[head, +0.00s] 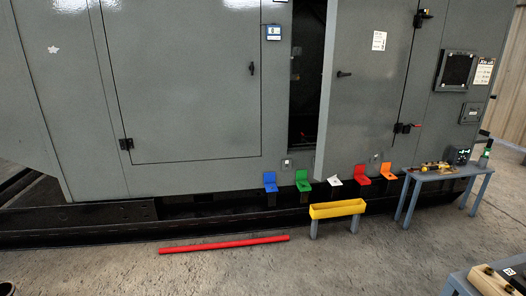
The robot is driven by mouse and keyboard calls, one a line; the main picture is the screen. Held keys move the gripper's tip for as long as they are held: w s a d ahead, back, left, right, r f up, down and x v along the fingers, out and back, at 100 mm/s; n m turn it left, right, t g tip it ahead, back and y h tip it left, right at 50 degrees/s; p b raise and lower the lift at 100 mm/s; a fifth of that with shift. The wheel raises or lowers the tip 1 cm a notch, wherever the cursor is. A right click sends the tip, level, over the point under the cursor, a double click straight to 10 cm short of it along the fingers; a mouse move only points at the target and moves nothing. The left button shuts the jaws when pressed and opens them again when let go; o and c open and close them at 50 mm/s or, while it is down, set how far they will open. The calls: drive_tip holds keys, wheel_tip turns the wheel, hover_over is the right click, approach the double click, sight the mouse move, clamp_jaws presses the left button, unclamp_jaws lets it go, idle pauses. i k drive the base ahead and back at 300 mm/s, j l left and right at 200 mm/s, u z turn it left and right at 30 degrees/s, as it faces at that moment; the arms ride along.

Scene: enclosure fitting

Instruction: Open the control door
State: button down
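A large grey enclosure (75,110) fills the back of the head view. On its left is a closed door panel (180,90) with a small dark handle (251,68) near its right edge. Right of it, another grey door (365,110) stands out from the enclosure, with a dark gap (305,90) along its left side. I cannot tell which one is the control door. My gripper is not in view.
Coloured brackets (302,181) line the enclosure's base. A yellow trough (337,209) stands before them, and a red bar (225,244) lies on the floor. A blue-grey table (435,174) with small items stands at right; another table (458,284) is at lower right.

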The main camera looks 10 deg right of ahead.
sight(370, 41)
drive_tip(key=i, duration=1.9)
